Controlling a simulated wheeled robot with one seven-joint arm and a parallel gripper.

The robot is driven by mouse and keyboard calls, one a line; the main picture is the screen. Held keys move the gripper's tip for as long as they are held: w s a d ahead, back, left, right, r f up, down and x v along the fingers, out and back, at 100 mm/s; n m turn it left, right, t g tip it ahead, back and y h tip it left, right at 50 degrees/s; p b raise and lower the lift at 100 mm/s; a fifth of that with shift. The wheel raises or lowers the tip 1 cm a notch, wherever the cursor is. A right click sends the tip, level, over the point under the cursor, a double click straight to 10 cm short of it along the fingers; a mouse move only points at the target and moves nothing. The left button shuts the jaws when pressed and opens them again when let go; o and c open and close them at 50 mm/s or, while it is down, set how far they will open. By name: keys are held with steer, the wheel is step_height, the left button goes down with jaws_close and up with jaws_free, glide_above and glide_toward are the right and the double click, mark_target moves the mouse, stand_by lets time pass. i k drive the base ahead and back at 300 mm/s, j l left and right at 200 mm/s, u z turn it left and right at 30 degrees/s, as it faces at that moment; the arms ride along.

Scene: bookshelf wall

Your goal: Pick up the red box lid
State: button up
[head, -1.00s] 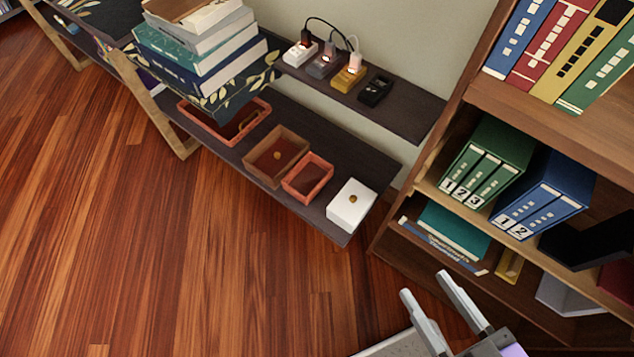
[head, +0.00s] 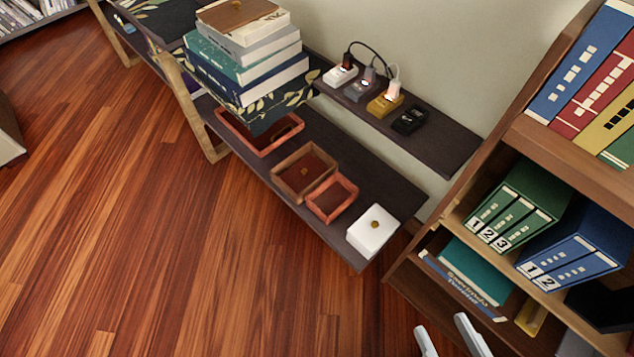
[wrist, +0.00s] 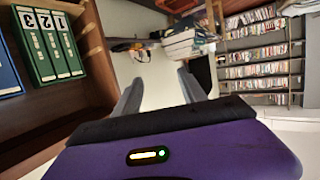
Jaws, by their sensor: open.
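Two red-orange boxes stand on the low dark shelf: a long one (head: 232,128) partly under the book stack, and a small one (head: 350,189). Each has a darker panel inside its rim; I cannot tell whether it is a lid or the box floor. A brown box (head: 283,186) between them shows a round knob inside. A white box (head: 372,231) with a knob stands at the shelf's near end. My gripper (head: 444,325) is open and empty at the bottom edge of the head view, apart from the boxes. In the wrist view its fingers (wrist: 160,76) are spread with nothing between them.
A book stack (head: 245,62) with a brown, knobbed piece (head: 236,13) on top overhangs the low shelf. A narrow upper shelf (head: 450,150) holds small devices with cables. A bookcase (head: 570,150) with binders stands close on the right. The wooden floor (head: 190,270) is clear.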

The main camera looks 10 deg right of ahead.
mark_target(304, 172)
steer(key=i+j+u, duration=0.15)
steer(key=i+u, duration=0.3)
steer(key=i, duration=0.45)
steer(key=i+l+u, duration=0.2)
steer(key=i+u, duration=0.2)
steer(key=i, duration=0.5)
